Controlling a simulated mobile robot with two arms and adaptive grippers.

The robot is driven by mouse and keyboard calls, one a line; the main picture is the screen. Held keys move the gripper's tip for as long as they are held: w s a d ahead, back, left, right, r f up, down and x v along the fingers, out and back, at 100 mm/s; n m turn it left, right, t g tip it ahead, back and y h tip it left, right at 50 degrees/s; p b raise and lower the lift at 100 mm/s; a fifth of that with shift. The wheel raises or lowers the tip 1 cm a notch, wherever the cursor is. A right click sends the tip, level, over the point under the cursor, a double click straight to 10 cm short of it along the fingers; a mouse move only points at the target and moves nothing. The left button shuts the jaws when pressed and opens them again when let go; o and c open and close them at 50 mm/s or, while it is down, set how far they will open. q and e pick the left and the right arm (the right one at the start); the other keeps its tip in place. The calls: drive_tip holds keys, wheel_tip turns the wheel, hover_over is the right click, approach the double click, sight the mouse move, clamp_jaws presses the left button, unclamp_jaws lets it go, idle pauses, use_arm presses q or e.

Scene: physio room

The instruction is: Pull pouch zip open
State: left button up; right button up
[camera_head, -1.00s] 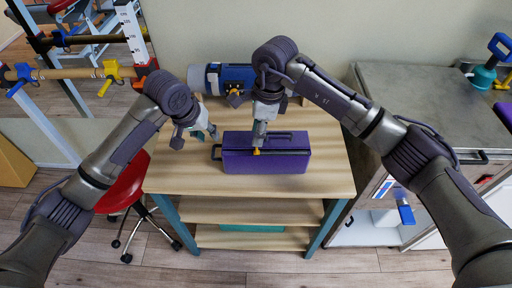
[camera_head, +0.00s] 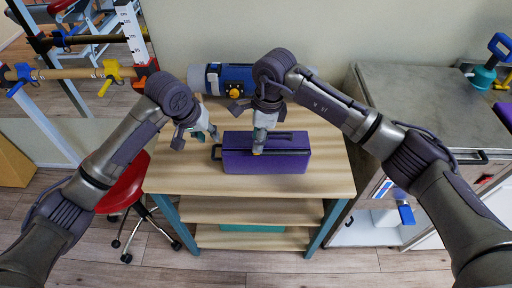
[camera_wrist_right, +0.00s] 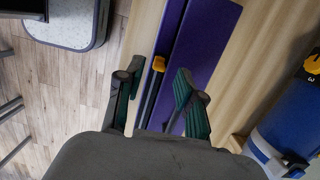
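The purple pouch (camera_head: 268,162) lies on the wooden table, with a dark zip line along its top and a dark handle loop at its left end and back. In the right wrist view the pouch (camera_wrist_right: 208,42) shows its zip with an orange-yellow pull (camera_wrist_right: 159,63). My right gripper (camera_head: 258,150) is over the pouch's top; in the wrist view its fingers (camera_wrist_right: 158,84) are apart, one on each side of the zip line, with the pull between and slightly beyond them. My left gripper (camera_head: 204,137) is left of the pouch, fingers apart and empty.
The wooden table (camera_head: 180,180) has bare room left and right of the pouch. A blue device with a yellow knob (camera_head: 234,92) lies at the back. A red stool (camera_head: 122,188) stands left, a grey cabinet (camera_head: 415,90) right.

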drive_tip(key=shift+f, duration=1.2)
clamp_jaws()
use_arm(q)
drive_tip(key=shift+f, duration=3.75)
